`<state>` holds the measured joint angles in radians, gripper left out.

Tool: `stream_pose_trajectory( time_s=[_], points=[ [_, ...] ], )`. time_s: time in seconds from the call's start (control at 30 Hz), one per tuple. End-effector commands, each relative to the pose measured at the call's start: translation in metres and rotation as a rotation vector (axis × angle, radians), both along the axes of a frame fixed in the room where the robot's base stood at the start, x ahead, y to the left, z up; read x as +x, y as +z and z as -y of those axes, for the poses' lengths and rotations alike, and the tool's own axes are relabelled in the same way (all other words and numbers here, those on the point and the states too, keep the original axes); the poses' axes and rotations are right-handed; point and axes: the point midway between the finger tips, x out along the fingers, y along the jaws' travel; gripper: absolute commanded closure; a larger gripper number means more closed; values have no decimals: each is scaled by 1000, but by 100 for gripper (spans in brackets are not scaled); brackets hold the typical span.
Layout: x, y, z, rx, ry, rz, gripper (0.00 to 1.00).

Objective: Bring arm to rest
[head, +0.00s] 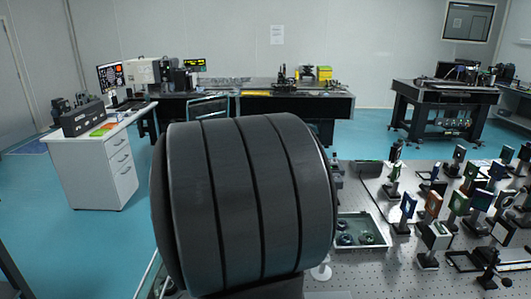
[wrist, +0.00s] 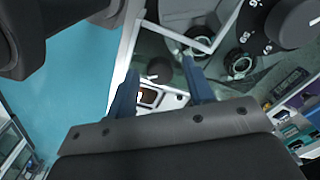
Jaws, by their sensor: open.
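My gripper (wrist: 160,66) shows in the wrist view as two blue-grey fingers standing apart, with nothing held between them. Beyond the fingers are a pale frame-like edge and a small white part with an orange spot (wrist: 149,97); I cannot tell what it is. In the head view a large dark link of my own arm fills the middle and hides the gripper.
The perforated optical table (head: 390,270) at right carries several mounted optics (head: 407,212). A tray (head: 363,226) with dark round parts lies near my arm. A white desk (head: 95,165) stands left, with benches behind. Blue floor (head: 365,140) is open between.

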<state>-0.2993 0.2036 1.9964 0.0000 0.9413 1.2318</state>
Motion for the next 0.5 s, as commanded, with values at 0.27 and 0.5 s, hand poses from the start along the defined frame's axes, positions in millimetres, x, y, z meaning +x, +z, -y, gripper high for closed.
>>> stream_pose_trajectory(
  time_s=[0.27, 0.5],
  points=[
    [0, 0, 0, 0, 231, 0, 52],
    [0, 0, 0, 0, 431, 0, 52]
  ],
)
